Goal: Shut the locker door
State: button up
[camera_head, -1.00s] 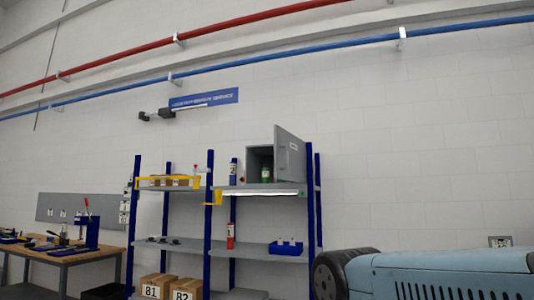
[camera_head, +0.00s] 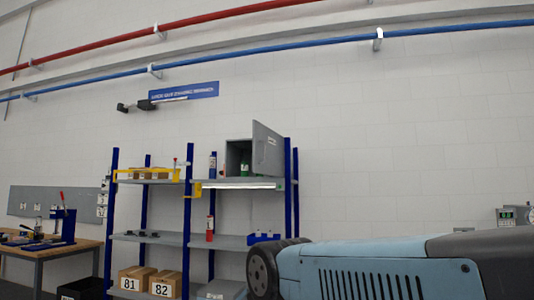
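The small grey locker (camera_head: 233,157) stands on the top shelf of the blue-post rack, in the middle of the view. Its door (camera_head: 267,149) is hinged on the right and stands wide open toward me. A green object (camera_head: 245,168) shows inside the locker. My light-blue arm (camera_head: 380,268) fills the lower right of the view. My gripper is not in view.
The rack's shelves (camera_head: 158,238) hold boxes, bottles and a blue bin (camera_head: 264,238). A red bottle (camera_head: 210,229) stands below the locker. Boxes 81 and 82 (camera_head: 134,279) sit low. A workbench (camera_head: 48,251) is at left, a small display device (camera_head: 507,216) at far right.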

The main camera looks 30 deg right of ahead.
aim_at(273, 152)
jog(key=z, duration=0.3)
jog(key=i, duration=1.3)
jog(key=z, duration=0.6)
jog(key=i, duration=0.75)
jog(key=z, duration=0.1)
